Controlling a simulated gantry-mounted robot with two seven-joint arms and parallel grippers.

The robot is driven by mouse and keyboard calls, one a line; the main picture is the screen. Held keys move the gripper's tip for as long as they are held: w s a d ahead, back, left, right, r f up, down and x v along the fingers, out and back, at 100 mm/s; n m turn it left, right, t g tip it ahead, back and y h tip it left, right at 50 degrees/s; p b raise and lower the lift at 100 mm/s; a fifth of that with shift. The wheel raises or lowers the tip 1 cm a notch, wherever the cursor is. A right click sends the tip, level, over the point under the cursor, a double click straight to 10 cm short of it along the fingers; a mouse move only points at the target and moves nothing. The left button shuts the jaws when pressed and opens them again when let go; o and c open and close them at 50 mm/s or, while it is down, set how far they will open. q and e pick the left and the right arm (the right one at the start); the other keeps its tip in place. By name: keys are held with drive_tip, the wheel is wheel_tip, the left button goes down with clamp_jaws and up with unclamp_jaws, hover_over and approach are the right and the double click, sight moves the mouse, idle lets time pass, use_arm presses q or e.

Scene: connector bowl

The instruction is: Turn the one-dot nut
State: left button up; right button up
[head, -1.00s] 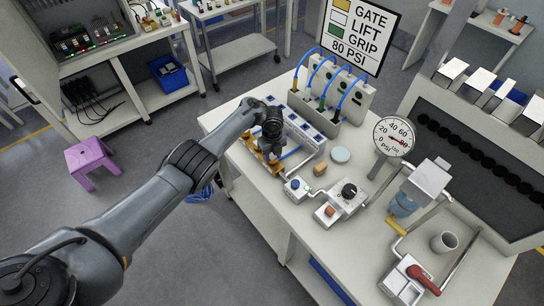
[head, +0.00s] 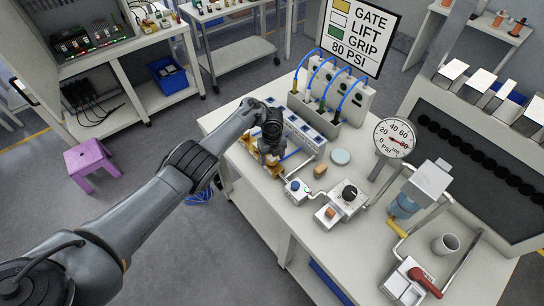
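My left gripper (head: 268,158) points down at the row of brass fittings along the front of the white block with blue-marked units (head: 304,132) on the table. Its fingers are small and partly hidden by the wrist, so I cannot tell whether they are open or shut. Brass fittings (head: 277,170) show beside and below the fingers. The nut with one dot cannot be made out, as no dots are readable at this size. My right gripper is not in view.
Behind the block stands a panel with blue hoses (head: 322,72). To the right are a small box with a blue button (head: 296,187), a box with a black knob (head: 349,192), a pressure gauge (head: 394,138) and a red-handled valve (head: 425,282). A tan block (head: 320,170) lies nearby.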

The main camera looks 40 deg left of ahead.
sight(272, 158)
use_arm(q)
wheel_tip(272, 158, up, 11)
drive_tip(key=p, duration=0.3)
idle(0.5)
idle(0.4)
